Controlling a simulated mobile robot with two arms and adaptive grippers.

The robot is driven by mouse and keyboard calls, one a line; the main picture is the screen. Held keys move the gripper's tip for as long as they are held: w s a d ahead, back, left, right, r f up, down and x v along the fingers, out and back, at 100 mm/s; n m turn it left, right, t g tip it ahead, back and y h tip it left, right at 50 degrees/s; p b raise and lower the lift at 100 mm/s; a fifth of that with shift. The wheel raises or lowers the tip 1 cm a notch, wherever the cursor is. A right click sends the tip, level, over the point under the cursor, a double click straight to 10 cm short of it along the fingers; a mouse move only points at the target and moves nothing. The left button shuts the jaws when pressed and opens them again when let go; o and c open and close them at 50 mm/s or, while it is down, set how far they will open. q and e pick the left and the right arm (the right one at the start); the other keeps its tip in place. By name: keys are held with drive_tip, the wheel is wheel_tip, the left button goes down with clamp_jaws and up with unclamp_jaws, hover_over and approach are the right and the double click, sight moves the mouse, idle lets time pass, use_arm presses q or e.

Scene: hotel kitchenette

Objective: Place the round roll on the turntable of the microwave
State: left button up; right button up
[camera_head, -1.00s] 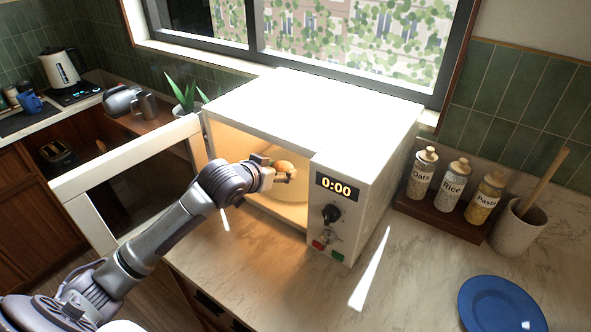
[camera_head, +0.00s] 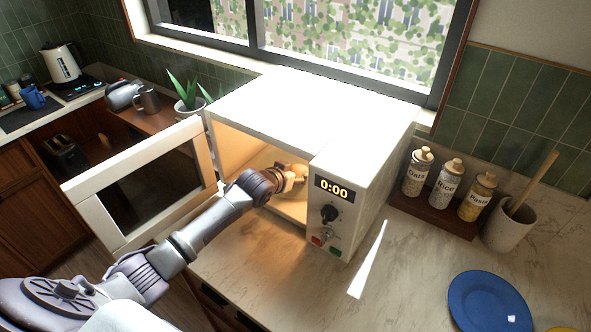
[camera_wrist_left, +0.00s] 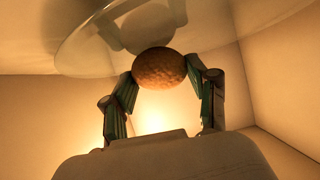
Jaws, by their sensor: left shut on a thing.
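The microwave (camera_head: 300,115) stands on the counter with its door (camera_head: 145,185) swung open to the left and its inside lit. My left gripper (camera_head: 293,172) reaches in through the opening, partly hidden by the front panel. In the left wrist view its two fingers (camera_wrist_left: 160,85) are shut on the round roll (camera_wrist_left: 160,66), a brown bun, one finger at each side. The clear glass turntable (camera_wrist_left: 85,45) fills the top of that view, close to the roll and showing what looks like its reflection. I cannot tell whether they touch. My right gripper is not in view.
The control panel (camera_head: 331,212) reads 0:00. Jars in a wooden rack (camera_head: 435,205), a utensil crock (camera_head: 508,228) and a blue plate (camera_head: 488,302) are to the right. A potted plant (camera_head: 187,100) stands behind the door. The counter before the microwave is clear.

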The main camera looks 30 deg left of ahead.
use_arm(q)
drive_tip(key=shift+f, duration=0.1)
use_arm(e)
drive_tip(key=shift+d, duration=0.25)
use_arm(q)
drive_tip(key=o, duration=1.2)
drive_tip(key=shift+c, duration=0.2)
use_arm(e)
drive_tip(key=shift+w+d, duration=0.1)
use_arm(q)
drive_tip(key=shift+s, duration=0.1)
drive_tip(key=b+v, duration=0.1)
drive_tip(key=v, duration=1)
drive_tip(key=shift+s+a+b, duration=0.1)
drive_tip(key=shift+b, duration=0.25)
drive_tip(key=shift+s+r, duration=0.3)
drive_tip(key=shift+r, duration=0.05)
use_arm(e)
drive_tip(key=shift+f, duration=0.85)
